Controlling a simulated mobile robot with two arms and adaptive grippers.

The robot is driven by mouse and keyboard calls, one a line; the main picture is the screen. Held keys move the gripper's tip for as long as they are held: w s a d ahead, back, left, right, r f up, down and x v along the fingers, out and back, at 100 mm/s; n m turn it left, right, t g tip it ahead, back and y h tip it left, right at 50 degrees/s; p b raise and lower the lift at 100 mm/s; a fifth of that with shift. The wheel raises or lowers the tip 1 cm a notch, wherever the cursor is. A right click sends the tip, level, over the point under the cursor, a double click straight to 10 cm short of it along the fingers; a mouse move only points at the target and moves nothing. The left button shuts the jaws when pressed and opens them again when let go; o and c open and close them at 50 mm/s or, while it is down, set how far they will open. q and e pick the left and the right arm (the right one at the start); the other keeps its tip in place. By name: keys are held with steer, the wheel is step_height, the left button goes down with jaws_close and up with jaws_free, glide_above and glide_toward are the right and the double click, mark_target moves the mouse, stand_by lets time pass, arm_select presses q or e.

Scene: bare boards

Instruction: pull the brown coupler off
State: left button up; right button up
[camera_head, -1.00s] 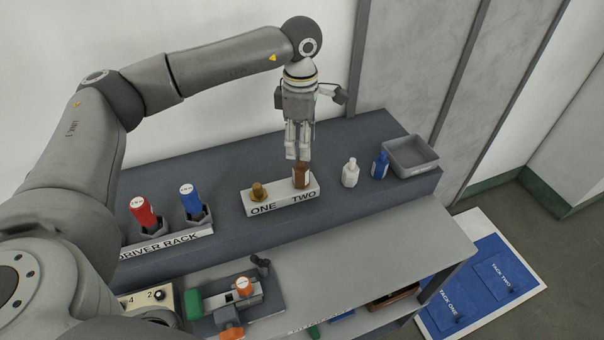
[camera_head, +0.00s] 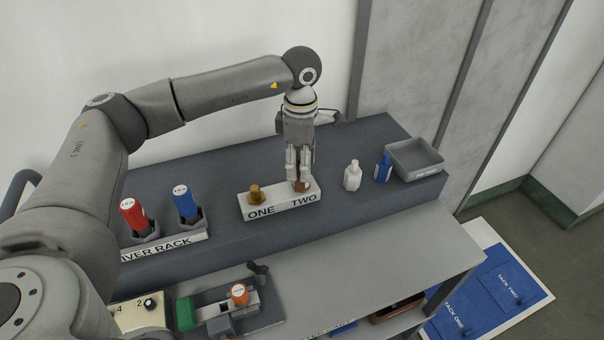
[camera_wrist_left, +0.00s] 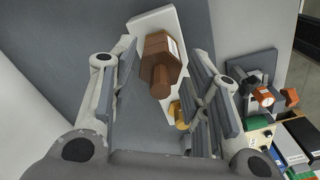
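The brown coupler (camera_head: 301,186) stands on the TWO end of a white block labelled ONE and TWO (camera_head: 277,207). A brass-coloured fitting (camera_head: 255,195) stands on the ONE end. My left gripper (camera_head: 299,178) points down over the brown coupler, its fingers hiding most of it in the head view. In the left wrist view the brown coupler (camera_wrist_left: 160,65) shows between the two spread fingers, with visible gaps on both sides. The brass fitting (camera_wrist_left: 178,115) shows beyond, near the right finger. My right gripper is not in view.
A white bottle (camera_head: 352,175), a blue bottle (camera_head: 383,168) and a grey bin (camera_head: 414,158) stand right of the block. A driver rack (camera_head: 165,245) with red and blue drivers stands left. A lower shelf (camera_head: 390,250) is mostly clear.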

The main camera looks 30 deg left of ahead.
arm_select(q)
jaws_close()
steer(key=shift+w+r, duration=0.1)
steer(key=shift+r, duration=0.4)
steer(key=shift+r+p, duration=0.2)
steer(key=shift+p, duration=0.1)
steer(key=shift+r, duration=0.1)
steer(key=shift+r+p, duration=1.7)
steer(key=shift+r, duration=1.3)
